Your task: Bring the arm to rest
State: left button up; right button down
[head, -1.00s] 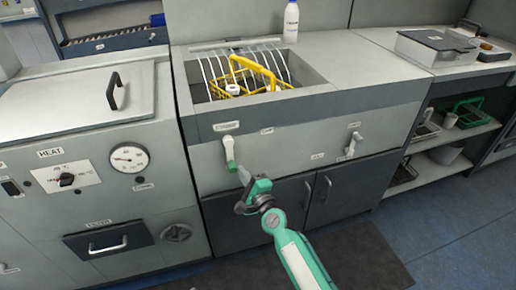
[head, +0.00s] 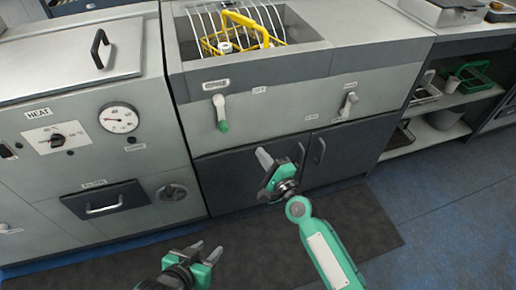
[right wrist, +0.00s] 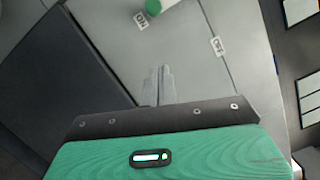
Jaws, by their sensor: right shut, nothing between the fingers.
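My right gripper (head: 266,165) is in front of the dark cabinet doors in the head view. Its fingers are shut together with nothing between them; they also show closed in the right wrist view (right wrist: 158,88). It is below and apart from the green-tipped lever (head: 220,112), which hangs downward on the sink unit's front panel. The lever's green tip (right wrist: 153,6) shows at the top edge of the right wrist view. My left gripper (head: 205,252) is low in the head view above the floor mat, its two fingertips apart, and it appears empty.
A second lever (head: 348,105) is on the panel to the right. The basin above holds a yellow-handled basket (head: 245,28). The heater unit (head: 90,150) stands at left, open shelves (head: 450,125) at right. The dark mat (head: 365,235) and blue floor are clear.

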jog(key=shift+s, duration=0.1)
dwell(0.5)
